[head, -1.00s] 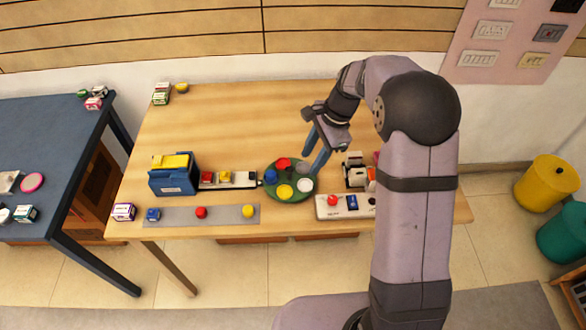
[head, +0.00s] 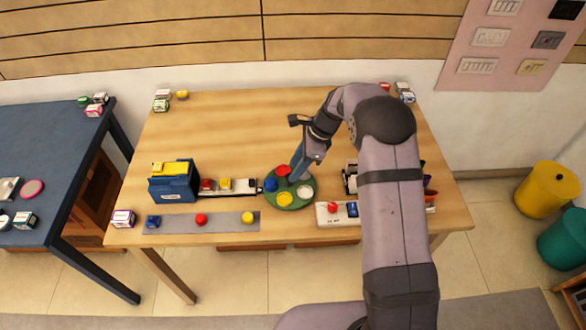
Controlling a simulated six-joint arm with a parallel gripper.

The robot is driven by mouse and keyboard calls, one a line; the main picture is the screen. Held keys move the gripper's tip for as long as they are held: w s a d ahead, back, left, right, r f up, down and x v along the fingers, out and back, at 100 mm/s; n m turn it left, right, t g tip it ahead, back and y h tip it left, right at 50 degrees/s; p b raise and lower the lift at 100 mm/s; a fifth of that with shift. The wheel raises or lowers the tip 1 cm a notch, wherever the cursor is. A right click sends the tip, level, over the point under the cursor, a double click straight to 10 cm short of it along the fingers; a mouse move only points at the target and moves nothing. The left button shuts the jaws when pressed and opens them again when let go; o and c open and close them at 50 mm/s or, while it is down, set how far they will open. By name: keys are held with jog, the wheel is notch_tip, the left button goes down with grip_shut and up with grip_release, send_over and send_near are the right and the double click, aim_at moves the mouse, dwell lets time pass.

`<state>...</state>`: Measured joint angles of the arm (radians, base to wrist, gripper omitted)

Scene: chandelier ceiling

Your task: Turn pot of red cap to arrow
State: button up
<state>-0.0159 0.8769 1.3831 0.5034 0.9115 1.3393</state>
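The green round turntable (head: 289,186) lies flat on the table, in the middle near its front side. A pot with a red cap (head: 283,170) sits at its far side. Pots with a blue cap (head: 270,185), a yellow cap (head: 285,199) and a white cap (head: 304,192) stand around it. My gripper (head: 296,172) points down at the far right part of the turntable, just right of the red cap. Its blue-grey fingers overlap in this view, so their gap is hidden. I cannot tell if they touch the red cap. I cannot make out an arrow clearly.
A blue box (head: 173,183) and a white track (head: 244,187) with small red and yellow items are left of the turntable. A grey strip (head: 175,220) with coloured knobs lies in front. A white panel (head: 322,214) is at right.

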jog(key=shift+x, duration=1.35)
grip_shut()
jog(key=shift+w+n, duration=0.1)
jog(key=shift+n, duration=0.4)
jog(key=shift+w+n+g+b, duration=0.15)
jog(key=shift+n+g+b, duration=0.3)
jog(key=shift+n, duration=0.75)
jog(key=shift+w+n+g+b, duration=0.1)
jog(key=shift+n+g+b, duration=0.15)
jog(key=shift+n+g, duration=0.7)
jog(key=shift+w+a+n+g+h+b, duration=0.15)
jog(key=shift+n+h+b, duration=0.25)
jog(key=shift+n, duration=0.9)
jog(key=shift+n+g+h+b, duration=0.3)
jog(key=shift+n+h, duration=0.1)
jog(key=shift+n, duration=1.15)
jog(key=shift+r, duration=0.1)
